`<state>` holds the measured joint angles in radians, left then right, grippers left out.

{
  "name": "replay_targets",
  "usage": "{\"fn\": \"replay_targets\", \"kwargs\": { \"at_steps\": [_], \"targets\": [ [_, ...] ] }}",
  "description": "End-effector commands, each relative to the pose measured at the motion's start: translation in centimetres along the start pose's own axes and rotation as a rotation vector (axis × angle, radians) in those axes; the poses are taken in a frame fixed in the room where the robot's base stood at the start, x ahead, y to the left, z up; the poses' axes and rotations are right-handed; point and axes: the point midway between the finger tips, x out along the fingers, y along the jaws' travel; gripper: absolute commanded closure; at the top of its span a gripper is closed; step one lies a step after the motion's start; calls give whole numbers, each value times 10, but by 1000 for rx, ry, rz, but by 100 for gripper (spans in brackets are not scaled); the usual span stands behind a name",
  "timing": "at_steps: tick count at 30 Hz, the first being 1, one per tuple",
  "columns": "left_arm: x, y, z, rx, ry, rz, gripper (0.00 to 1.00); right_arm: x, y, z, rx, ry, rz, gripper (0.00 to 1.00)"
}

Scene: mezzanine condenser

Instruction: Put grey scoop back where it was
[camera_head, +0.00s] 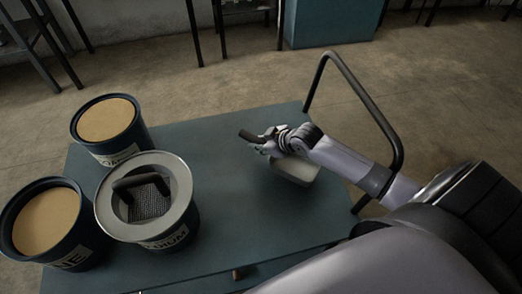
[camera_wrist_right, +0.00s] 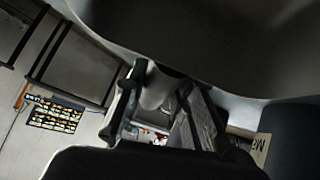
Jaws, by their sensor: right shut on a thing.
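The grey scoop (camera_head: 296,172) has a pale grey pan and a dark handle. In the head view the pan shows partly below my right wrist, and the handle end sticks out to the left of my fingers. My right gripper (camera_head: 268,146) is shut on the scoop over the right half of the blue-grey cart top. I cannot tell whether the pan touches the cart top. In the right wrist view the gripper (camera_wrist_right: 166,112) is dim, and large dark and grey shapes hide much of the picture. My left gripper is not in view.
Three dark buckets stand on the left of the cart top (camera_head: 215,225): a back one (camera_head: 127,143) and a front-left one (camera_head: 75,250) with tan contents, and a pale-rimmed "MEDIUM" one (camera_head: 180,165) with dark mesh and a dark bar inside. A cart handle (camera_head: 372,103) rises at right.

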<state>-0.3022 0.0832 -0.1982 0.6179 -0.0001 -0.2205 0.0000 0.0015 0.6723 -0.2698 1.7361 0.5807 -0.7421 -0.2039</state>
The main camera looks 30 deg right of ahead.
Motion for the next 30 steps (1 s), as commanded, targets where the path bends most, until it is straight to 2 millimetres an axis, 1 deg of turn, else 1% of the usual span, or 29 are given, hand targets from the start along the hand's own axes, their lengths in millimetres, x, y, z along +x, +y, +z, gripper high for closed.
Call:
{"fn": "replay_targets", "kwargs": {
  "at_steps": [1, 3, 6, 9, 19, 20, 28, 30],
  "targets": [
    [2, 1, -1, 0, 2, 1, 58, 6, -3, 7, 3, -4, -1, 100],
    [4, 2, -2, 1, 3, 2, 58, 14, -5, 15, 3, -4, -1, 100],
    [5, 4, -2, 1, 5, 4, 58, 23, -7, 23, 3, -2, 0, 100],
    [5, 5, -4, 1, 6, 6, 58, 27, -8, 27, 1, -2, 1, 100],
    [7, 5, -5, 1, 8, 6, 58, 29, -8, 29, 0, -2, 0, 100],
    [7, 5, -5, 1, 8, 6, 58, 29, -9, 29, 0, -2, 0, 76],
    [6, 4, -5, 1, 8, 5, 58, 28, -9, 29, 0, -2, 0, 58],
    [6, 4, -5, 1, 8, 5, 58, 28, -9, 29, 1, -3, 0, 56]
  ]
}}
